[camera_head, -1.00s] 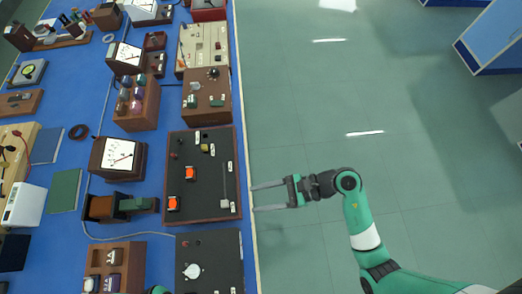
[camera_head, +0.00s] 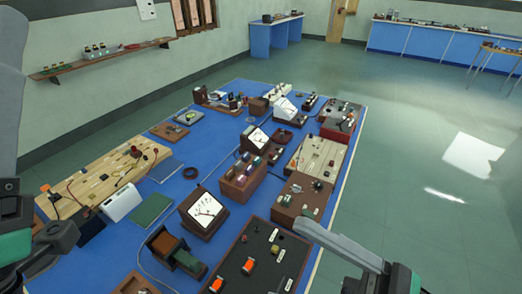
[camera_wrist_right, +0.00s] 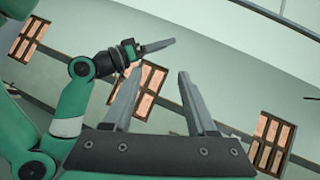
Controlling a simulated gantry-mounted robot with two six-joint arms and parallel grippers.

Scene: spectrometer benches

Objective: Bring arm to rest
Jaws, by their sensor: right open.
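In the right wrist view my right gripper (camera_wrist_right: 162,72) is open, its two grey fingers apart with nothing between them. In the head view it is raised close to the camera at the lower right, its grey finger (camera_head: 335,243) over the front right edge of the blue bench (camera_head: 225,110). Beyond it in the wrist view is my other arm, with the left gripper (camera_wrist_right: 152,48) pointing sideways; I cannot tell whether its fingers are apart. Dark and green parts of the left arm show at the left edge of the head view.
The bench holds a dark panel with orange parts (camera_head: 249,264), a meter (camera_head: 203,211), a wooden board (camera_head: 101,178) and several other instruments. Clear green floor (camera_head: 425,220) lies to the right. Blue benches (camera_head: 440,44) stand at the far wall.

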